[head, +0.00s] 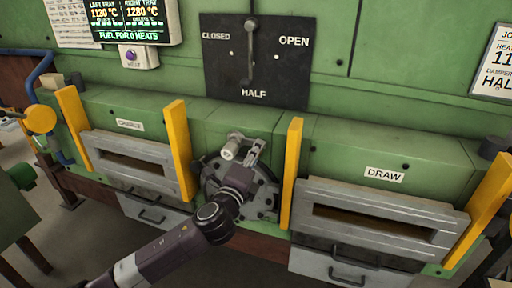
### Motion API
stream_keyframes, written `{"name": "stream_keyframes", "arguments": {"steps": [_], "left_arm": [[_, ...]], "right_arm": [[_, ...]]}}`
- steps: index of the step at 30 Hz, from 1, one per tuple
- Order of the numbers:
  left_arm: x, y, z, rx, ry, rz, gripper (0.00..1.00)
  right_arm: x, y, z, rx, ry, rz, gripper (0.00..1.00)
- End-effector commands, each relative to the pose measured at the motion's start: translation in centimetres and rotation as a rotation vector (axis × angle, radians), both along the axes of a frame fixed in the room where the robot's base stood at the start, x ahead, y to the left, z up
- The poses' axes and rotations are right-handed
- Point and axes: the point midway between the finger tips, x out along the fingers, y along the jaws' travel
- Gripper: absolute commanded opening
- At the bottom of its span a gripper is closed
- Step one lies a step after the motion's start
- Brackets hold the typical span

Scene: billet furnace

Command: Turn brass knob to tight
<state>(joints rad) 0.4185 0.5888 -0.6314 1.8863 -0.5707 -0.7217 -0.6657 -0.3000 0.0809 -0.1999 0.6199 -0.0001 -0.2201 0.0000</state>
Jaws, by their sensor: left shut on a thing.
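My left gripper (250,150) reaches up from the bottom left to the round dark plate (268,196) in the middle of the furnace front. Its fingers are closed at a short pale cylindrical knob (230,150), which sticks out at the upper left of the plate. The knob looks more cream-grey than brass, and its turned position cannot be read. My gripper and wrist hide much of the plate. My right gripper is not in view.
Yellow upright bars (178,150) (291,172) flank the plate closely. Framed slots with drawers below stand on both sides, the right one labelled DRAW (384,174). Above is a black damper panel (285,65) with its lever (249,55) upright.

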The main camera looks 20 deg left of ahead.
Motion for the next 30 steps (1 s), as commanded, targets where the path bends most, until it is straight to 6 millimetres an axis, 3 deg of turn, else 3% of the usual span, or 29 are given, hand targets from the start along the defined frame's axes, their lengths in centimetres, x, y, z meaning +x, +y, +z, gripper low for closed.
{"name": "stream_keyframes", "arguments": {"steps": [12, 28, 29, 30], "left_arm": [[-0.01, 0.0, 0.01, 0.172, -0.005, 0.0, 0.0], [-0.02, 0.0, -0.09, 0.191, -0.005, 0.0, 0.0], [-0.02, -0.01, -0.08, 0.191, -0.005, 0.0, 0.24], [-0.02, -0.01, -0.08, 0.191, -0.005, 0.0, 0.28]], "right_arm": [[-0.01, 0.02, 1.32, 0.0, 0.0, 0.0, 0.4], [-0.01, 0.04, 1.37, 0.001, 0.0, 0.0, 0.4], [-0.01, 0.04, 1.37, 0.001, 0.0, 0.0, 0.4], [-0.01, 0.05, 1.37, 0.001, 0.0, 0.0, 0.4]]}}
